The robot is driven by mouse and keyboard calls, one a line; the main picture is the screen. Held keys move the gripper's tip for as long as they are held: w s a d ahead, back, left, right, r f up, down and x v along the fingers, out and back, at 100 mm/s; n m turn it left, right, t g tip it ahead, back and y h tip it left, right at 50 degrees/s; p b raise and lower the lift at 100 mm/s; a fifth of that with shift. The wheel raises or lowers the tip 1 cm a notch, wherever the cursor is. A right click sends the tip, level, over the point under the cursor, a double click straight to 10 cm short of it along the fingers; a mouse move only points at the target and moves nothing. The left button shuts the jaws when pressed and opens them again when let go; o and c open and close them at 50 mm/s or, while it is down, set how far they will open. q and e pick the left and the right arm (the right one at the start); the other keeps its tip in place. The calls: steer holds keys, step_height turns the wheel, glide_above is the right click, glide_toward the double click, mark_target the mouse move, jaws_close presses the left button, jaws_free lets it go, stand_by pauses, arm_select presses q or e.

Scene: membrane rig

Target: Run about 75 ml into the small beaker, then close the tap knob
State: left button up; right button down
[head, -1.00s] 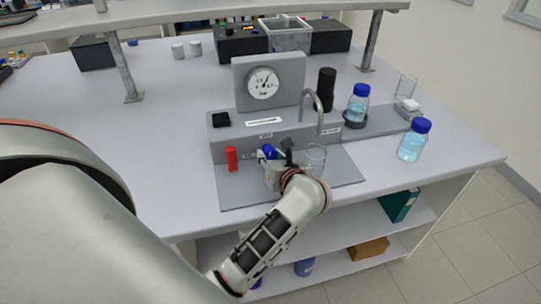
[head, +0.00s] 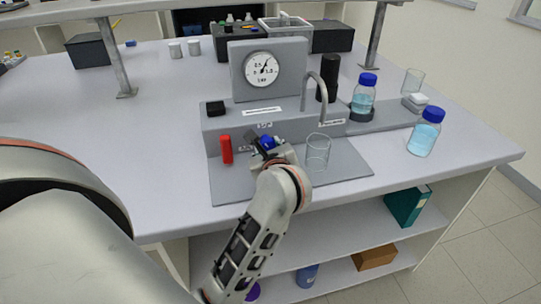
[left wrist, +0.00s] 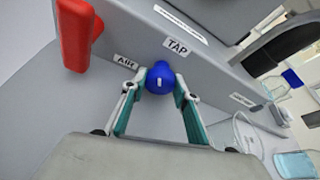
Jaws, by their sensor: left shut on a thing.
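The blue tap knob (head: 267,142) is on the front of the grey rig, under the TAP label in the left wrist view (left wrist: 160,77). My left gripper (left wrist: 160,83) has a finger on each side of the knob and is shut on it; in the head view this gripper (head: 270,149) partly hides the knob. The small clear beaker (head: 318,152) stands upright on the grey base, right of the gripper and below the curved spout (head: 323,95). It looks empty; I make out no liquid or stream. My right gripper is not in view.
A red handle (head: 226,149) stands left of the knob, by the AIR label. A pressure gauge (head: 263,69) rises behind. Blue-capped bottles (head: 425,132) (head: 363,94) and another clear beaker (head: 413,82) are to the right.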

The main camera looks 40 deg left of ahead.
arm_select(q)
steer(key=shift+f, duration=0.25)
steer(key=shift+n+b, duration=0.3)
steer(key=shift+b, duration=0.15)
steer(key=shift+r+t, duration=0.25)
steer(key=shift+t, duration=0.05)
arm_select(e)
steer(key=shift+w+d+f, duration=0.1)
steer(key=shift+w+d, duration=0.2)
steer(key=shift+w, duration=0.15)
arm_select(q)
steer(key=o, duration=1.1)
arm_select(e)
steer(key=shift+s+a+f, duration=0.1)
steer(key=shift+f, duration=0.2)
